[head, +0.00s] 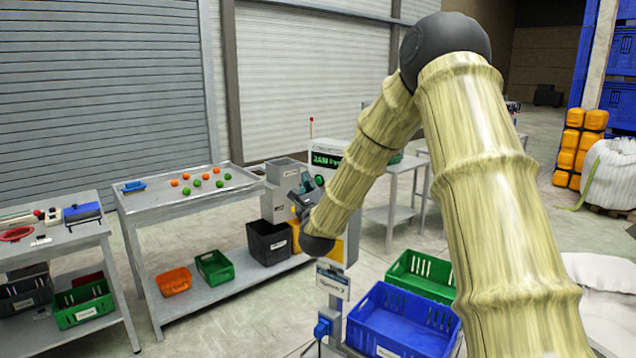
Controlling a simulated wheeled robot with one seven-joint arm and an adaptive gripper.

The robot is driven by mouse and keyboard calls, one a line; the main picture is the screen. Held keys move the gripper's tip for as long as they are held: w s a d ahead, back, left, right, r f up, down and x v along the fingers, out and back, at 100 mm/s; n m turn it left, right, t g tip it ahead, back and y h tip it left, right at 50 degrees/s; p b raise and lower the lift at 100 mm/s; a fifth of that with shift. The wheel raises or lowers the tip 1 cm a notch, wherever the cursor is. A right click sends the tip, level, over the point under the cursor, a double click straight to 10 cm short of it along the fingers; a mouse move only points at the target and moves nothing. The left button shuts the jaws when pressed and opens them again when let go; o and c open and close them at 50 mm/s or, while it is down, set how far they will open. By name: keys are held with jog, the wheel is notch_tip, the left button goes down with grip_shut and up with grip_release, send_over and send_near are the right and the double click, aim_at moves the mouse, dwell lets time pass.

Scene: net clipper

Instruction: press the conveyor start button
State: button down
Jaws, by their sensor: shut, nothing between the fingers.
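My gripper (306,186) is small and dark at the end of my arm, beside the grey machine housing (280,172). It looks shut, with nothing seen in it. A machine panel with a green sign (325,160) stands just behind and to the right of it. A small round green spot (319,181) on the panel, close to my gripper, may be a button; I cannot tell if it is the conveyor start button. My forearm hides part of the panel. I cannot tell whether my gripper touches anything.
A grey table (165,205) at left centre holds orange and green balls; crates sit on its lower shelf. A blue crate (400,325) and a green crate (408,262) stand right of centre. A second table (45,240) is at far left.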

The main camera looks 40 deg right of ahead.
jog(key=shift+d, duration=0.15)
jog(key=shift+w+d+b, duration=0.1)
jog(key=shift+d+b, duration=0.2)
jog(key=shift+b, duration=0.2)
jog(key=shift+w+d, duration=0.15)
jog(key=shift+d, duration=0.25)
dwell(1.1)
jog(key=shift+a+b, duration=0.1)
jog(key=shift+b, duration=0.25)
jog(key=shift+s+a+b, duration=0.3)
jog(key=shift+a+b, duration=0.2)
jog(key=shift+a, duration=0.25)
jog(key=a, duration=0.1)
jog(key=s+a+b, duration=0.1)
jog(key=a, duration=0.1)
jog(key=a+b, duration=0.1)
jog(key=shift+s+a, duration=0.25)
jog(key=shift+a, duration=0.15)
